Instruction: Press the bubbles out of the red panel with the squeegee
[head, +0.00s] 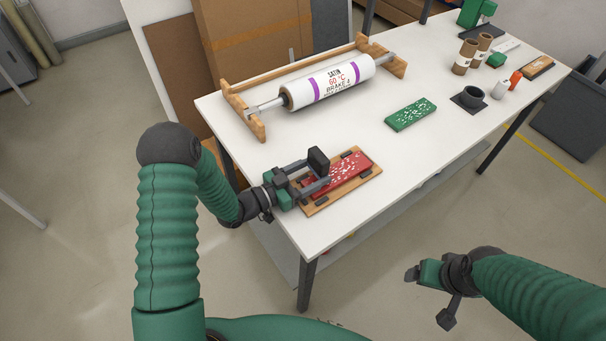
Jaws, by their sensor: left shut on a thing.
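The red panel (350,171) with white bubble marks lies on a wooden board (316,208) near the table's front left corner. Small dark blocks sit along the board's edges. My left gripper (320,172) is over the left part of the panel and covers some of it. It is shut on a dark block-like thing (319,159), which I take to be the squeegee; its lower edge is hard to make out, so I cannot tell whether it touches the panel. My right gripper (428,296) is open and empty, in front of the table and away from the panel.
A white labelled roll (330,82) rests on a wooden stand at the back left. The white table (420,155) is clear right of the board.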

